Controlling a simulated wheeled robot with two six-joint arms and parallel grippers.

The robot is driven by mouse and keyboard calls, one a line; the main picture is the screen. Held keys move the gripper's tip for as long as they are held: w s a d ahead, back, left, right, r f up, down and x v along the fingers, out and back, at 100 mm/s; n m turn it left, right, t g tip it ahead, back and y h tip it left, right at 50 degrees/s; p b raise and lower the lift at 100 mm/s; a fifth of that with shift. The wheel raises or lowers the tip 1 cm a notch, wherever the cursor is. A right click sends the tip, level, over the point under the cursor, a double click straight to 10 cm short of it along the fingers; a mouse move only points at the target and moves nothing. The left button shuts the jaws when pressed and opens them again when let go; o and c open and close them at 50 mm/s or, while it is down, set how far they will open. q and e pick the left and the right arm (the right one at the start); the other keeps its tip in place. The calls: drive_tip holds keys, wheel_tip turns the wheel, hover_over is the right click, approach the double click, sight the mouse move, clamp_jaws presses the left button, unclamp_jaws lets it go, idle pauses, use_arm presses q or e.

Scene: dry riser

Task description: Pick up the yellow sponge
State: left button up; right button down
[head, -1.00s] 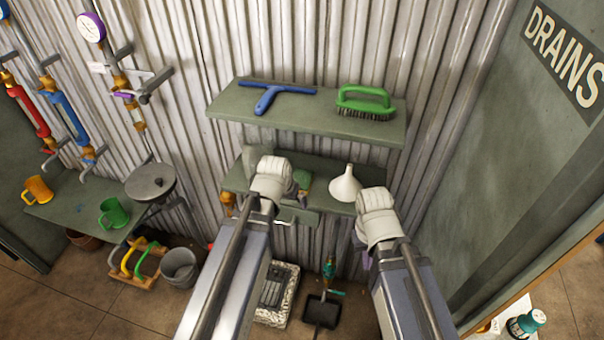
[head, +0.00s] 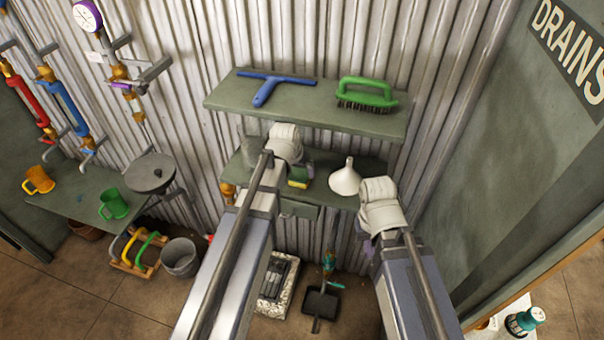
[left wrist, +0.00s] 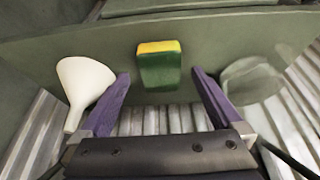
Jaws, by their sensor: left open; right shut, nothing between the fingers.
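The sponge, yellow on one face and green on the other, sits on the lower green shelf. It shows partly in the head view (head: 299,178), beside my left gripper (head: 288,147), whose fingers are hidden there. In the left wrist view the sponge (left wrist: 158,66) is centred ahead of the open purple fingers of my left gripper (left wrist: 160,78), with none of it visibly gripped. My right gripper (head: 372,238) is shut and empty, low to the right of the lower shelf.
A white funnel (head: 345,179) stands right of the sponge, and a clear jar (left wrist: 252,80) stands on its other side. The upper shelf (head: 310,116) above holds a blue squeegee (head: 268,90) and a green brush (head: 366,93). A corrugated wall (head: 330,40) is behind.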

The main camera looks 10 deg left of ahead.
sight(301, 172)
use_arm(q)
drive_tip(key=w, duration=0.2)
drive_tip(key=shift+w, duration=0.4)
drive_tip(key=b+x, duration=0.4)
drive_tip(key=shift+s+f, duration=0.25)
drive_tip(key=shift+s, duration=0.05)
drive_tip(key=shift+w+f+b, duration=0.15)
drive_tip(key=shift+f+b, duration=0.1)
drive_tip(key=shift+b, duration=0.1)
drive_tip(key=shift+w, duration=0.1)
drive_tip(key=shift+f, duration=0.25)
